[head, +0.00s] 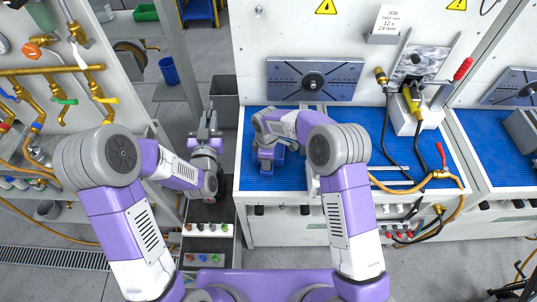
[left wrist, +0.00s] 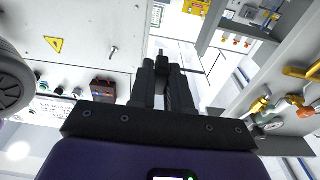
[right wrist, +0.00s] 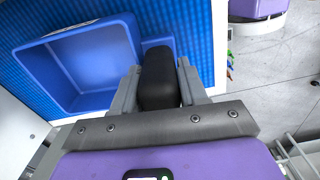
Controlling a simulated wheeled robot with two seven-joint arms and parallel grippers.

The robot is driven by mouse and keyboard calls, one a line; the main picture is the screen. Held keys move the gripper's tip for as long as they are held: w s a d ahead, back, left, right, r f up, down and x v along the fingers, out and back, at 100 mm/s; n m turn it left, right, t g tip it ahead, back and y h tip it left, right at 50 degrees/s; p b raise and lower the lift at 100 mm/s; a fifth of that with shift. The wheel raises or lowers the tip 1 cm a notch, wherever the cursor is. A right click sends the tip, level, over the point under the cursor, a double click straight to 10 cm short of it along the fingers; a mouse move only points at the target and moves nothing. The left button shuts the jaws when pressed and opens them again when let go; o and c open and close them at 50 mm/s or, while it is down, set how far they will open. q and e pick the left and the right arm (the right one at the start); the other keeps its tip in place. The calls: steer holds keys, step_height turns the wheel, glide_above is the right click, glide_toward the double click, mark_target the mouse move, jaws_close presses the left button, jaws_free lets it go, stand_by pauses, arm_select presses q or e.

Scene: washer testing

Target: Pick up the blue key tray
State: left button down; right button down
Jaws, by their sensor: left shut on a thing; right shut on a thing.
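The blue key tray (right wrist: 75,65) is an open, empty-looking box in the right wrist view, over the blue ribbed mat. I cannot tell whether it touches the mat. In the head view the tray (head: 267,168) shows only in part below my right arm. My left gripper (head: 208,121) stands left of the bench, apart from the tray. In the left wrist view it (left wrist: 162,68) is shut on a small dark thing (left wrist: 162,58), which I cannot identify.
The blue ribbed mat (head: 340,118) covers the bench top. A metal panel with a dark disc (head: 313,80) stands behind it. A grey bin (head: 224,98) stands near my left gripper. Hoses and a red-handled valve (head: 441,158) lie to the right.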

steer(key=shift+w+r, duration=0.1)
steer(key=shift+r, duration=0.25)
arm_select(q)
steer(key=shift+r, duration=0.1)
arm_select(e)
step_height(320, 180, up, 10)
steer(key=shift+f, duration=0.35)
